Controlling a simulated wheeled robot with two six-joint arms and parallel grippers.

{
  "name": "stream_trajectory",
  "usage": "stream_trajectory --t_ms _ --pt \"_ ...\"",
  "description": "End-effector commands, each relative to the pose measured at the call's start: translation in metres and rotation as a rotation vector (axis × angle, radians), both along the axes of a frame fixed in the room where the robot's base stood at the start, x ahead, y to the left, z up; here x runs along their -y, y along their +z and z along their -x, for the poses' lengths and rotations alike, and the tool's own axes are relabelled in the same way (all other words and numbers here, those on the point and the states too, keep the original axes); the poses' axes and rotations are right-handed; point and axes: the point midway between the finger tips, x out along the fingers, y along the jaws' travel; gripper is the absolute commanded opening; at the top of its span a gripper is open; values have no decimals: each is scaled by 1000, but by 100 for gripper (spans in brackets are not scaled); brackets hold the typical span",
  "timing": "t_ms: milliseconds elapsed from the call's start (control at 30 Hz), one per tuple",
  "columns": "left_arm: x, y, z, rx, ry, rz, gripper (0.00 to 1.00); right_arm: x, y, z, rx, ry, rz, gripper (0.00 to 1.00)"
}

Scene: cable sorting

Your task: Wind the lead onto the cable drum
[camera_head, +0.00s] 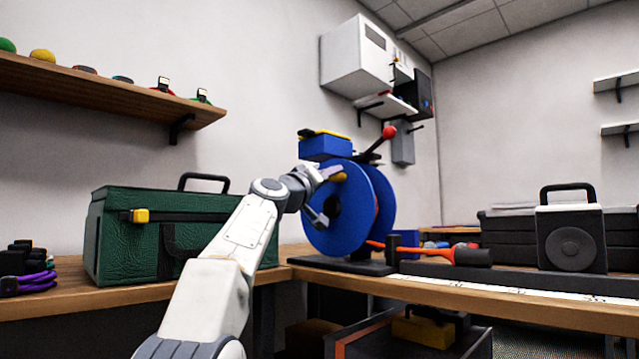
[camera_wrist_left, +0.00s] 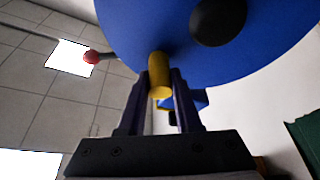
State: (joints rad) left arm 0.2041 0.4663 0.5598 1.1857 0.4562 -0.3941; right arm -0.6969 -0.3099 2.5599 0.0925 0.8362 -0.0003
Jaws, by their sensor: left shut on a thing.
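The blue cable drum (camera_head: 352,231) stands upright on a dark base (camera_head: 345,265) on the bench. Its near blue face and dark hub also show in the left wrist view (camera_wrist_left: 260,52). A yellow crank handle (camera_wrist_left: 158,74) sticks out from the drum face. My left gripper (camera_head: 335,177) is shut on this handle near the top of the drum, and the fingers sit on both sides of it in the wrist view (camera_wrist_left: 160,85). The orange lead (camera_head: 375,244) runs from the low right side of the drum to a dark-ended orange connector (camera_head: 465,255). My right gripper is not in view.
A green tool bag (camera_head: 135,240) stands left of the drum. A red-knobbed lever (camera_head: 388,132) and a blue box (camera_head: 325,147) are above and behind it. A black-and-white speaker-like box (camera_head: 571,235) stands at the right. Purple cable (camera_head: 35,284) lies at the far left.

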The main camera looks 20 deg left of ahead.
Motion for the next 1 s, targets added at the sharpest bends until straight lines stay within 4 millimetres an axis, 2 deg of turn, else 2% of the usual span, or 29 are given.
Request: stream_trajectory --t_ms 467,500,567,600,867,1000 --pt "2 -2 -2 5 1 -16 0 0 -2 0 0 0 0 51" --pt "2 -2 -2 5 1 -16 36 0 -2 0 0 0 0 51" --pt "2 -2 -2 5 1 -16 59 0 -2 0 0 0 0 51" --pt "2 -2 -1 5 0 -15 62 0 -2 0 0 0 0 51" --pt "3 -1 -1 7 -1 -14 62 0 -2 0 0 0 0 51" --pt "2 -5 5 8 -2 -14 62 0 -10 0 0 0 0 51"
